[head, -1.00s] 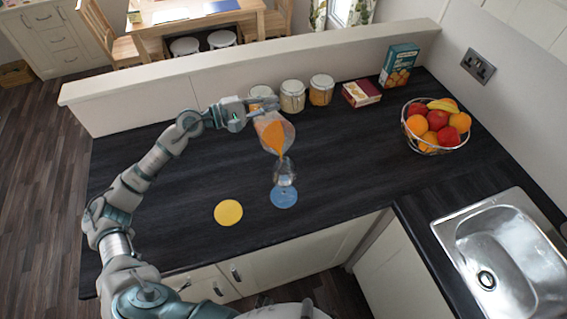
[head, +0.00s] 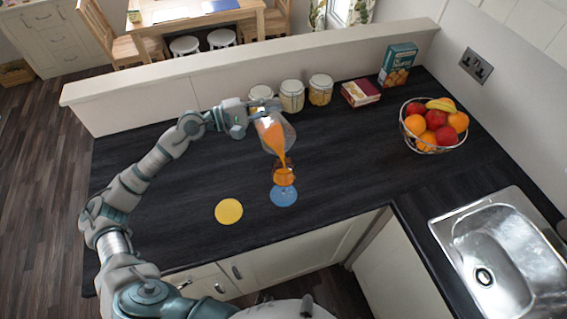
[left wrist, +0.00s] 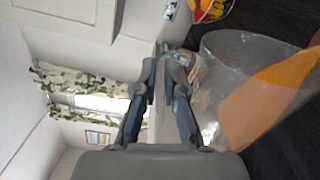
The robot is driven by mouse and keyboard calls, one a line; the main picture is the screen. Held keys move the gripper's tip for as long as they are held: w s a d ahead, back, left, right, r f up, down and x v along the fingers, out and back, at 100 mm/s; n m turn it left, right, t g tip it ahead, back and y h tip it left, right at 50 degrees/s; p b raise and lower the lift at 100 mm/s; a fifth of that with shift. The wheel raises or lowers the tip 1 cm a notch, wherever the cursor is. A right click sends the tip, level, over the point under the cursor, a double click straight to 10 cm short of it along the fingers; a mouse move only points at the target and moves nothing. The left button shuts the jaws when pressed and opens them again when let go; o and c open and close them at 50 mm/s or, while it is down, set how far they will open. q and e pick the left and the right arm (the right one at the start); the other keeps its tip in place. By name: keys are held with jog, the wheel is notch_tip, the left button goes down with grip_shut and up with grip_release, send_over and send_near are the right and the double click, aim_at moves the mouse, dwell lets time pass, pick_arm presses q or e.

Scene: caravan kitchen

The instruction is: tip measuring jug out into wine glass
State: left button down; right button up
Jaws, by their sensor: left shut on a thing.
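My left gripper (head: 252,110) is shut on the measuring jug (head: 285,124), a clear vessel holding orange liquid. The jug is tilted steeply with its mouth down to the right, above the wine glass (head: 284,176). Orange liquid runs from it into the glass, which now holds some. The glass stands upright on a blue round coaster (head: 284,197). In the left wrist view, the jug (left wrist: 222,58) is at the right, with orange liquid along its side, beside the gripper fingers (left wrist: 160,88). My right gripper is not in view.
A yellow round coaster (head: 229,211) lies left of the glass. Lidded jars (head: 292,96), a red box (head: 361,93) and a teal box (head: 398,64) stand along the back wall. A fruit basket (head: 436,141) and a sink (head: 500,252) are at the right. The dark counter's left part is clear.

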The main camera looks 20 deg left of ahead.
pick_arm(q)
jog(key=shift+s+d+r+m+p, duration=0.35)
jog(key=shift+s+d+m+p, duration=0.1)
jog(key=shift+s+p, duration=0.2)
jog(key=shift+s+d+r+p, duration=0.1)
jog(key=shift+p, duration=0.2)
jog(key=shift+s+m, duration=0.1)
jog(key=shift+m, duration=0.15)
